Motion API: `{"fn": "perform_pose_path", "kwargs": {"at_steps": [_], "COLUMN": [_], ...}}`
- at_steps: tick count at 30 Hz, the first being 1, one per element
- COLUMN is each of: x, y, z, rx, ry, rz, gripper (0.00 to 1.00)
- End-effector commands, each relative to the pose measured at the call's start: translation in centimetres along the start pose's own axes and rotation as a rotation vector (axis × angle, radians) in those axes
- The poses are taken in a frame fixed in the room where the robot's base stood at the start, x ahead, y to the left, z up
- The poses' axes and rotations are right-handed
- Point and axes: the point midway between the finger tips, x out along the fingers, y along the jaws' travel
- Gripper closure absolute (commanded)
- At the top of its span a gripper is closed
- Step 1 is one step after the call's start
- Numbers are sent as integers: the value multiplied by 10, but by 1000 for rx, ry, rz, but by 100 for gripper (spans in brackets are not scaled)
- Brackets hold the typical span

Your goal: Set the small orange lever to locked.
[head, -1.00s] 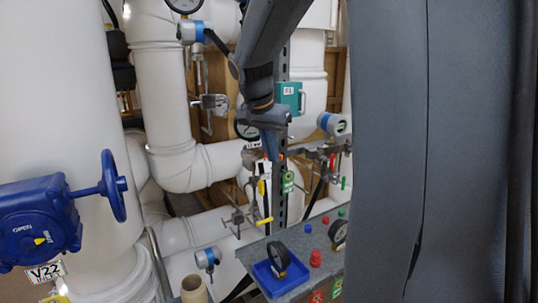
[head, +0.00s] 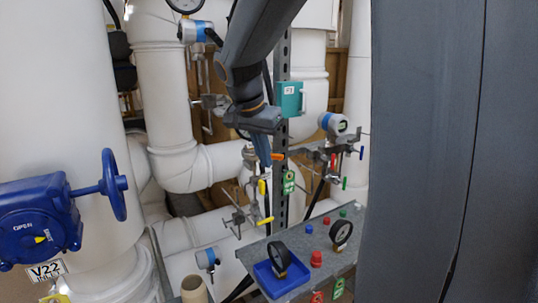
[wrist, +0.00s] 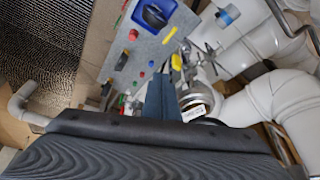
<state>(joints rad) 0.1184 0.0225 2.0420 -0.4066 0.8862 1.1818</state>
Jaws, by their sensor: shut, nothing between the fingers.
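The small orange lever (head: 278,156) shows in the head view as a short, roughly level bar on the pipework behind the bench, beside the grey perforated post. My gripper (head: 265,162) points down just left of it, with its blue fingers together and empty. The fingers look very near the lever, but I cannot tell whether they touch it. In the wrist view the gripper (wrist: 161,98) shows as a blue wedge, and I cannot make out the orange lever there. Any locked marking is too small to read.
A yellow handle (head: 265,221) and a green tag (head: 289,183) sit below the lever. A grey bench (head: 310,240) carries a blue tray (head: 264,282), gauges and red buttons. A large blue valve (head: 40,220) stands left. White pipes crowd the back.

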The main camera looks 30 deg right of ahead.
Motion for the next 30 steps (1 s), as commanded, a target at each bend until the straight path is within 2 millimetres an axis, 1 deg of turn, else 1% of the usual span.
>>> {"fn": "perform_pose_path", "kwargs": {"at_steps": [1,3,9,12,15,18,23,25,26,28,29,30], "x": [-12,-27,-68,-82,-93,-98,-100,-95,-91,-74,-63,-47], "y": [-1,0,2,4,5,5,6,5,4,1,0,-1], "z": [0,-1,0,0,-1,0,0,3,6,20,29,43], "rx": [2,4,2,2,2,1,0,-17,-32,-100,-141,-206], "ry": [5,3,1,-1,-1,-1,-3,-8,-14,-38,-52,-75], "rz": [-6,-6,-4,-2,-1,0,2,0,-1,-9,-13,-23], "gripper": [100,100,100,100,100,100,100,100,100,100,100,100]}}
